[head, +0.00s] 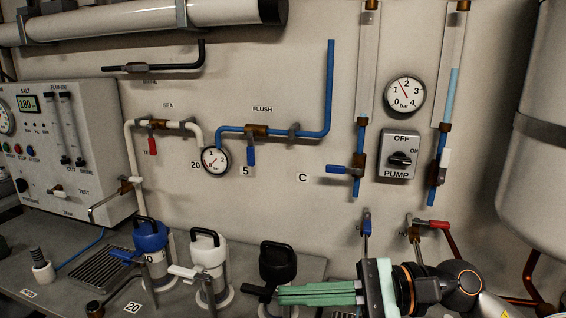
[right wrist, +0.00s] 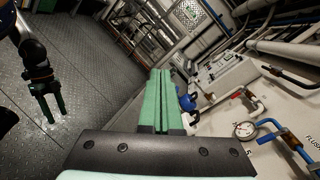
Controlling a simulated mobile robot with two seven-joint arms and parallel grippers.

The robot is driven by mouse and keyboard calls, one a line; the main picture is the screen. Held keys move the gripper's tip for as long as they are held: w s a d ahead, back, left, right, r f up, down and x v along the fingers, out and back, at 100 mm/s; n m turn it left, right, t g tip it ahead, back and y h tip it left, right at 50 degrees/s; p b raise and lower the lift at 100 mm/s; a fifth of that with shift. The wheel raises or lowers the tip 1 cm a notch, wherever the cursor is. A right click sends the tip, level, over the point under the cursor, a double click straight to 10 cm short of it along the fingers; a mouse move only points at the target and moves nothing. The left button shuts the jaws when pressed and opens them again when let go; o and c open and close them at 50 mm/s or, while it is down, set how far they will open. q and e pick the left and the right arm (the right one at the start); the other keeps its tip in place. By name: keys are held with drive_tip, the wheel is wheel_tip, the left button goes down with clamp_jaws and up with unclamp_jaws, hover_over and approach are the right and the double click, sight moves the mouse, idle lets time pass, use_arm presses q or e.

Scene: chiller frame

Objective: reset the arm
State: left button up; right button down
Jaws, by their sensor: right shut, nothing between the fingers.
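My right gripper (head: 281,295) comes in from the lower right of the head view. Its green fingers lie side by side, shut and empty, and point left in front of the black-topped canister (head: 277,262). In the right wrist view the same fingers (right wrist: 160,72) are pressed together with nothing between them. My left gripper (right wrist: 48,112) shows at the left of the right wrist view, hanging over the dark floor. Its two fingers point down with a gap between them, and nothing is seen in the gap. It is outside the head view.
A white-topped canister (head: 208,250) and a blue-topped canister (head: 150,235) stand on the grey bench. The wall carries pipes, a gauge (head: 405,95), the pump switch (head: 399,157) and a red-handled valve (head: 432,224). A large pale tank (head: 540,190) fills the right side.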

drive_tip(key=w+d+f+m+t+y+p, duration=0.1)
drive_tip(key=w+d+m+t, duration=0.15)
drive_tip(key=m+t, duration=0.65)
drive_tip(key=w+d+f+m+t+y+p, duration=0.1)
drive_tip(key=w+f+m+t, duration=0.15)
drive_tip(key=m, duration=1.25)
drive_tip(key=w+d+f+m+t+h+p, duration=0.1)
drive_tip(key=d+f+m+t+h, duration=0.2)
drive_tip(key=f+m+h, duration=0.5)
drive_tip(key=d+f+m+t+h+p, duration=0.1)
drive_tip(key=d+f+m+t+h, duration=0.3)
drive_tip(key=m, duration=0.8)
drive_tip(key=s+d+f+m+g+h, duration=0.2)
drive_tip(key=s+f+m+g, duration=0.2)
drive_tip(key=s+f+m, duration=0.4)
drive_tip(key=s+d+f+m+g+h+p, duration=0.1)
drive_tip(key=s+f+m+g, duration=0.4)
drive_tip(key=f, duration=1)
drive_tip(key=s+d+m+h, duration=0.1)
drive_tip(key=s+m+h, duration=0.1)
drive_tip(key=s, duration=0.2)
drive_tip(key=shift+s+f+m, duration=0.15)
drive_tip(key=shift+s+m, duration=0.25)
